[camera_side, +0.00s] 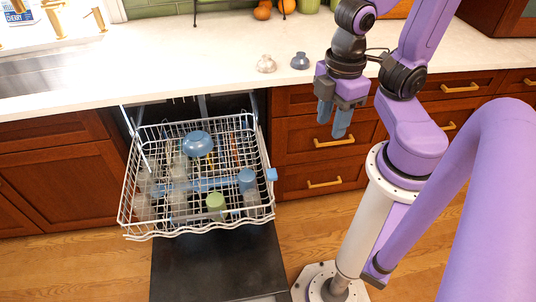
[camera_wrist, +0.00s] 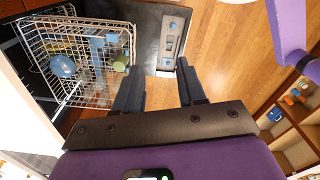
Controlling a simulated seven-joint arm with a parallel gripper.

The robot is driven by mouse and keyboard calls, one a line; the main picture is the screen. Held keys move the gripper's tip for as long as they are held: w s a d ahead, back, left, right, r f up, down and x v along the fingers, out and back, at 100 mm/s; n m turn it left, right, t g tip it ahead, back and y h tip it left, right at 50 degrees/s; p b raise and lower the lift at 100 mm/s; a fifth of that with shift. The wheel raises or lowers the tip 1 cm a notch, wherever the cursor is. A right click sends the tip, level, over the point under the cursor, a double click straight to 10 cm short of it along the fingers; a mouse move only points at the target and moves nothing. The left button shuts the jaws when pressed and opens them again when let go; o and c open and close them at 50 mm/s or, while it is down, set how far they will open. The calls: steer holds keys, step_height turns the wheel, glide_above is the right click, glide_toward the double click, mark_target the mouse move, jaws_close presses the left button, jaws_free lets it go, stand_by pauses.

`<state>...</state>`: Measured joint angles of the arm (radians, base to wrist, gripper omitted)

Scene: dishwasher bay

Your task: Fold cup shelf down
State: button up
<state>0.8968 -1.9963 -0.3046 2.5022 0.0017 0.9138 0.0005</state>
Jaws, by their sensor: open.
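The white wire dish rack (camera_side: 130,222) is pulled out of the dishwasher below the counter. A pale blue strip (camera_side: 195,184) runs across its middle; I cannot tell for sure whether this is the cup shelf or how it is tilted. A blue bowl (camera_side: 197,144), a blue cup (camera_side: 246,180), a green cup (camera_side: 215,203) and several clear glasses sit in the rack. My gripper (camera_side: 332,130) is open and empty, right of the rack and in front of the drawers. In the wrist view, my gripper (camera_wrist: 160,72) points past the rack (camera_wrist: 130,30), which lies at upper left.
The open dishwasher door (camera_side: 215,265) lies below the rack. A blue handle-like piece (camera_side: 271,175) is at the rack's right side. Drawer handles (camera_side: 334,141) stick out near my gripper. Two small items, one clear (camera_side: 266,64) and one grey-blue (camera_side: 300,61), stand on the counter.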

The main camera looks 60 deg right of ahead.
steer(key=c, duration=0.5)
steer(key=shift+w+f, duration=0.1)
steer(key=shift+w, duration=0.1)
jaws_close()
steer(key=w+d+f+m+g+y, duration=0.4)
steer(key=w+d+f+m+g, duration=0.2)
steer(key=w+d+f+m, duration=1)
steer(key=s+d+f+m+t+y, duration=0.5)
steer(key=s+m, duration=0.3)
steer(key=m, duration=0.3)
steer(key=s+a+f+m+t+y, duration=0.1)
steer(key=s+a+f+m+t, duration=0.2)
steer(key=f+m+t, duration=0.5)
steer(key=shift+s+a+f+m+t, duration=0.15)
steer(key=shift+s+a+m+t, duration=0.2)
steer(key=shift+s+m+t, duration=1.1)
steer(key=shift+w+m, duration=0.55)
steer(key=shift+m, duration=0.3)
